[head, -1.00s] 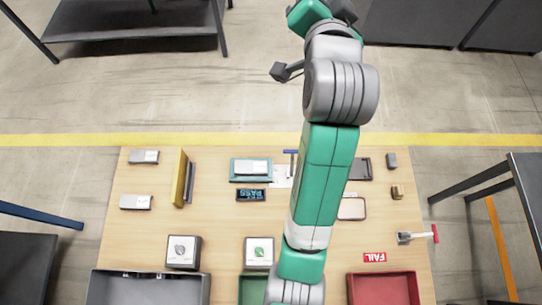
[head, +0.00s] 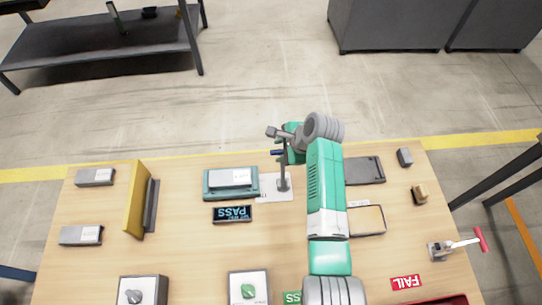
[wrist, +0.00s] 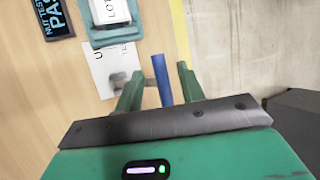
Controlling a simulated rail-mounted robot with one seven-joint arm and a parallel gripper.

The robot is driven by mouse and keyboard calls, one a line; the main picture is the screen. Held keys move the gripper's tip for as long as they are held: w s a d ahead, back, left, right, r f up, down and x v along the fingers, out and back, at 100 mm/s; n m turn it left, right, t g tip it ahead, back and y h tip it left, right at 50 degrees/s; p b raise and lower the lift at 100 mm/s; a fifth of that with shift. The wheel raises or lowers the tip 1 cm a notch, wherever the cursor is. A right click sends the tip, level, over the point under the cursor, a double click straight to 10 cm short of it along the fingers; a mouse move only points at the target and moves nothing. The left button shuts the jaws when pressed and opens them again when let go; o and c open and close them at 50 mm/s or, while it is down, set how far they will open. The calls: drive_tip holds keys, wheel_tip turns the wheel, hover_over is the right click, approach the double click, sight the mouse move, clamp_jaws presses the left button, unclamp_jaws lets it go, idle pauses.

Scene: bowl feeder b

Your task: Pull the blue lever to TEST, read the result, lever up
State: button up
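The blue lever handle (head: 278,152) tops a grey post (head: 284,178) on a white plate (head: 268,188) at the table's far edge. In the wrist view the blue handle (wrist: 162,78) lies between the two green fingers of my gripper (wrist: 158,88), with gaps on both sides. My gripper (head: 284,148) is open around it. I cannot tell the lever's exact setting. The teal test fixture (head: 208,188) beside it holds a grey, white-labelled unit (head: 230,177). The dark display (head: 232,214) reads PASS in blue, upside down in the head view.
A yellow upright panel (head: 134,200) stands to the left. Dark trays (head: 364,171) and a small brass-coloured block (head: 420,192) lie to the right of my arm. A red FAIL label (head: 406,282) and a red-handled clamp (head: 440,252) are at the right.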

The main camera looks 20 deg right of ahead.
sight(277, 152)
drive_tip(key=b+x, duration=0.2)
drive_tip(key=x, duration=0.3)
drive_tip(key=shift+w+f+b, duration=0.15)
drive_tip(key=shift+f+b, duration=0.2)
drive_tip(key=shift+b, duration=0.05)
clamp_jaws()
